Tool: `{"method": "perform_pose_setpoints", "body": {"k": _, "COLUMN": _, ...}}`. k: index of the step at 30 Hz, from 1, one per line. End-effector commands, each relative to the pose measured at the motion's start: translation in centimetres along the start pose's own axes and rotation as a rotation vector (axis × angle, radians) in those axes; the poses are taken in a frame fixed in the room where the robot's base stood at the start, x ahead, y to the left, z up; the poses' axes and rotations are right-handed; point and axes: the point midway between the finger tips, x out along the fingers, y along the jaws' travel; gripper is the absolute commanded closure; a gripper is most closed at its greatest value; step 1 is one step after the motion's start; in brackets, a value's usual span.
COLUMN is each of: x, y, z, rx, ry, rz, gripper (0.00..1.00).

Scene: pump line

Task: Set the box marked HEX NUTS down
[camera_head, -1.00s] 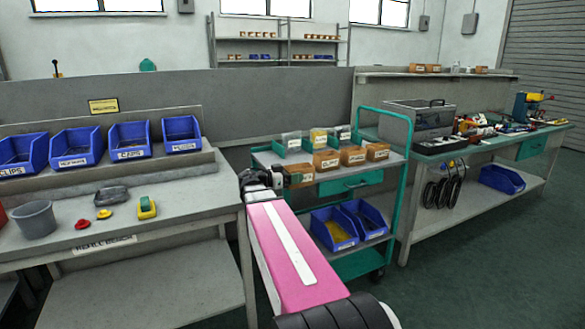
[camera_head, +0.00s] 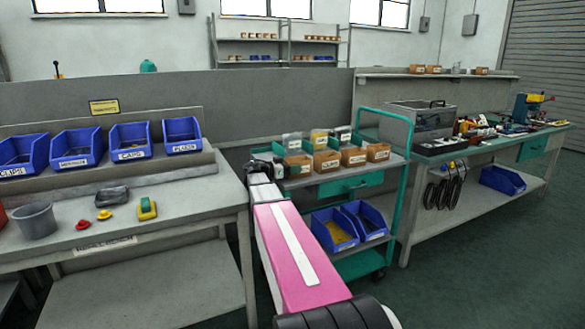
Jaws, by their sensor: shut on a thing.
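A small brown box (camera_head: 301,170) with a white label is at the left end of a row of similar boxes, at the cart's top shelf (camera_head: 318,180). It is at the tip of my gripper (camera_head: 286,167), whose jaws are shut on it. Its label is too small to read, so I cannot confirm HEX NUTS. The fingers are mostly hidden by the wrist and the box. I cannot tell whether the box's base touches the shelf.
Other brown boxes (camera_head: 354,158) stand to its right, with clear-fronted containers (camera_head: 319,139) behind. The cart's green handle (camera_head: 409,150) rises at the right. A grey bench (camera_head: 180,205) with blue bins (camera_head: 131,142) is on the left, close to my arm.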

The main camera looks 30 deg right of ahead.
Motion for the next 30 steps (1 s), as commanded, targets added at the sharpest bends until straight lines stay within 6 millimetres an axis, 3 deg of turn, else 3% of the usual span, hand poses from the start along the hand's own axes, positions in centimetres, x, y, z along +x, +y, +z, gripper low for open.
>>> {"method": "perform_pose_setpoints", "body": {"k": 6, "x": 0.0, "y": 0.0, "z": 0.2, "rx": -0.001, "ry": 0.000, "rz": 0.000, "gripper": 0.59}}
{"method": "perform_pose_setpoints", "body": {"k": 7, "x": 0.0, "y": 0.0, "z": 0.2, "rx": -0.001, "ry": 0.000, "rz": 0.000, "gripper": 0.33}}
{"method": "perform_pose_setpoints", "body": {"k": 9, "x": 0.0, "y": 0.0, "z": 0.2, "rx": 0.000, "ry": 0.000, "rz": 0.000, "gripper": 0.11}}
{"method": "perform_pose_setpoints", "body": {"k": 21, "x": -0.1, "y": 0.0, "z": 0.4, "rx": -0.001, "ry": 0.000, "rz": 0.000, "gripper": 0.11}}
{"method": "perform_pose_setpoints", "body": {"k": 30, "x": -3.8, "y": 0.4, "z": 0.1, "rx": 0.000, "ry": 0.000, "rz": -0.001, "gripper": 0.11}}
